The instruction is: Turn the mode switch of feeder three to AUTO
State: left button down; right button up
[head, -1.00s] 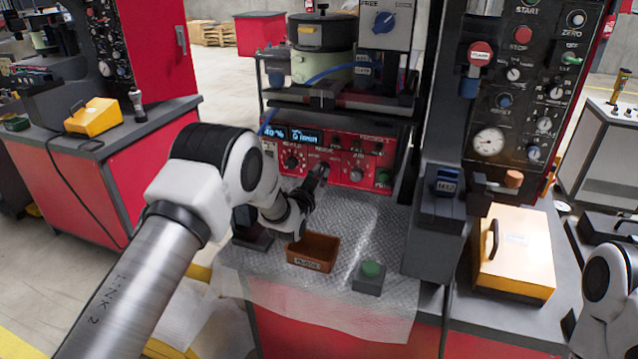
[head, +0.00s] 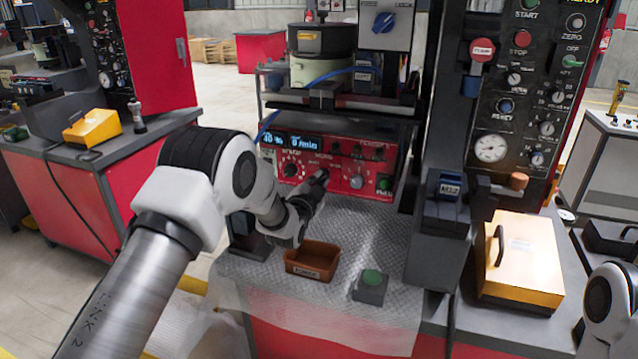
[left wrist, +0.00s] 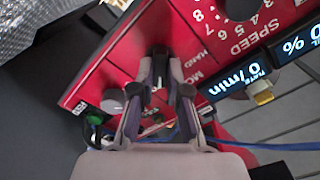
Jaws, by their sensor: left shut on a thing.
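The feeder's red control panel (head: 345,160) has a lit blue display (head: 300,141), a speed knob (head: 291,170), a grey knob (head: 357,182) and a green button (head: 384,184). My left gripper (head: 321,178) is at the panel, right of the speed knob, and covers the mode switch in the head view. In the left wrist view, my left gripper (left wrist: 160,72) is shut on the small dark mode switch (left wrist: 159,80), which has a white mark. The HAND label (left wrist: 206,44) shows beside it; the AUTO label is hidden. My right gripper is out of view.
The bowl (head: 320,60) is above on a shelf.

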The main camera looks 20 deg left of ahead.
pick_arm(q)
jog(key=c, duration=1.2)
grip_release()
jog(key=shift+o, duration=0.2)
jog(key=s, duration=1.2)
jog(key=shift+a, duration=0.25)
jog(key=shift+f, duration=0.15)
